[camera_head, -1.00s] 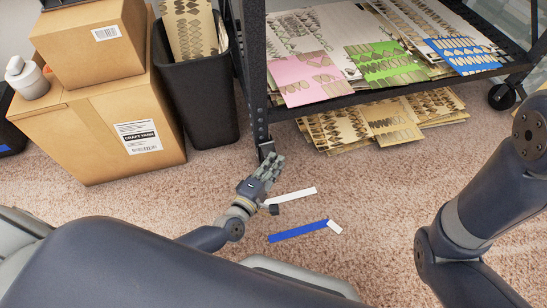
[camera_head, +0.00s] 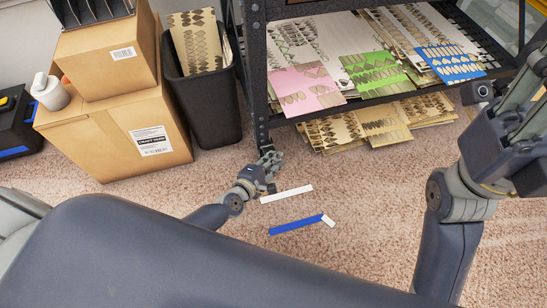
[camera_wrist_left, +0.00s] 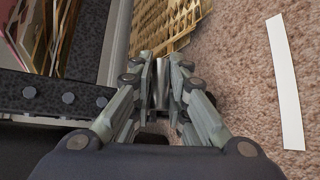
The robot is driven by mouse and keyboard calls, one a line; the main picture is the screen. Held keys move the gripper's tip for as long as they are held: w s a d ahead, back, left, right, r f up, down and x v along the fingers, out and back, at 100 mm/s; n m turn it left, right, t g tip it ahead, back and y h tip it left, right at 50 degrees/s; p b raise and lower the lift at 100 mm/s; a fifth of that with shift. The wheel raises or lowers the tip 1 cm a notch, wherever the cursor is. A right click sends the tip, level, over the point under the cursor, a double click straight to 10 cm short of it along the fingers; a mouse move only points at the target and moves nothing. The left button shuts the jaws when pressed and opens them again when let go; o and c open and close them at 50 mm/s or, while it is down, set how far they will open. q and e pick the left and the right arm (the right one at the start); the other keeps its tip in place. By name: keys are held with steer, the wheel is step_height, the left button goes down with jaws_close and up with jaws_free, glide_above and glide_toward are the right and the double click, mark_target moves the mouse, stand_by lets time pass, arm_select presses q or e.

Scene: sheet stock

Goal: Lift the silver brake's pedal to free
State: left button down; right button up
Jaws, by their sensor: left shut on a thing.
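The silver brake's pedal (camera_wrist_left: 161,84) shows as a narrow shiny piece between my left fingers in the left wrist view. My left gripper (camera_wrist_left: 160,72) is shut on it, one finger on each side. In the head view my left gripper (camera_head: 270,160) is low at the foot of the rack's front left post, just above the carpet. The fingers hide the pedal and most of the caster there. My right gripper (camera_head: 522,118) is at the right edge, partly cut off, away from the pedal; its finger opening is unclear.
The black rack (camera_head: 262,85) holds patterned sheets, with more sheets (camera_head: 372,128) beneath. A black bin (camera_head: 205,108) and cardboard boxes (camera_head: 112,125) stand left. A white strip (camera_head: 287,194) and a blue strip (camera_head: 297,225) lie on the carpet near my left gripper.

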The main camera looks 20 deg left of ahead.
arm_select(q)
steer(key=shift+f, duration=0.15)
steer(key=c, duration=1.6)
jaws_free()
steer(key=shift+o, duration=0.2)
steer(key=v, duration=1.2)
